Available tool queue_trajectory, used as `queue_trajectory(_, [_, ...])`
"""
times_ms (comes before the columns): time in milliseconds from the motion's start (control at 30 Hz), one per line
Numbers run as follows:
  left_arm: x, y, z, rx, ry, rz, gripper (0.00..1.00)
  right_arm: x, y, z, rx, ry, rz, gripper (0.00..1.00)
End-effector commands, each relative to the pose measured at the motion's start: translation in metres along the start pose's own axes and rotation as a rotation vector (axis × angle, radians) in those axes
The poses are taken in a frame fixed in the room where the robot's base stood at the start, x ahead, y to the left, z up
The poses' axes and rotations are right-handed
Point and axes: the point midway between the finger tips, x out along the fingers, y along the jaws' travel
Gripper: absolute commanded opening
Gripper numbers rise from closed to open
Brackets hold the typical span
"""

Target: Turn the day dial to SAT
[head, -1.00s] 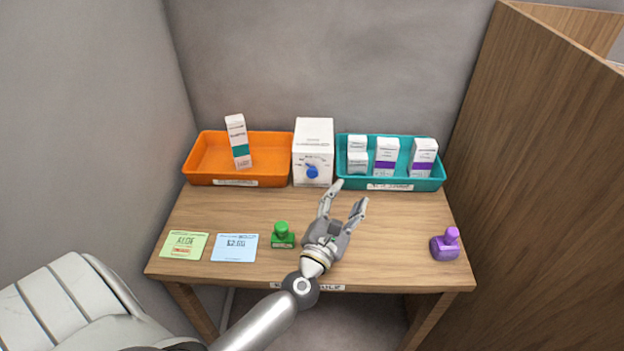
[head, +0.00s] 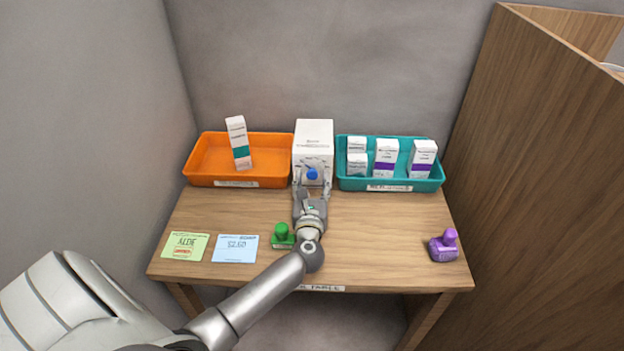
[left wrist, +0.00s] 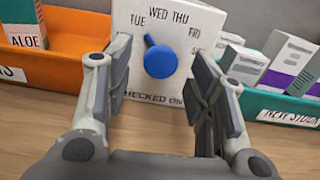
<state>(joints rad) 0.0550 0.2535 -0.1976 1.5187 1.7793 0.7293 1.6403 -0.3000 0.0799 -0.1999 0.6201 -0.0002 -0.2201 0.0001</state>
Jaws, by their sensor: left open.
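The white dial box (head: 314,138) stands at the back of the table between the two trays. Its blue day dial (left wrist: 160,61) faces me in the left wrist view, with TUE, WED, THU, FRI and a partly hidden label starting with S around it. The dial's pointer tilts up and left, near TUE and WED. My left gripper (head: 312,183) is open in front of the box, with one finger on each side of the dial. I see a gap between each finger and the dial. My right gripper is not in view.
An orange tray (head: 203,181) with one carton stands left of the box. A teal tray (head: 425,185) with several cartons stands right. A green stamp (head: 282,237), a purple stamp (head: 444,247), a green card (head: 186,247) and a blue card (head: 235,248) lie nearer me.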

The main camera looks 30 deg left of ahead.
Motion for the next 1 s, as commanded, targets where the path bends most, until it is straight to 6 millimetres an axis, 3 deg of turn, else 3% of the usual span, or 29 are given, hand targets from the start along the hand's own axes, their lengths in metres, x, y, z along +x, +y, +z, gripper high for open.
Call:
queue_trajectory(400, [0.0094, 0.0000, -0.0002, 0.001, 0.000, 0.000, 0.50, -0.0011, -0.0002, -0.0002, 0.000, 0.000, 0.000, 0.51])
queue_trajectory(767, [0.0092, 0.0002, 0.0000, 0.001, 0.000, 0.000, 0.06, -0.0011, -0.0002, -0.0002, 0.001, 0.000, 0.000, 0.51])
queue_trajectory(1000, [0.0092, 0.0004, 0.0003, 0.022, 0.001, 0.001, 0.05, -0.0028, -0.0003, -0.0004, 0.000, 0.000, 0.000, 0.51])
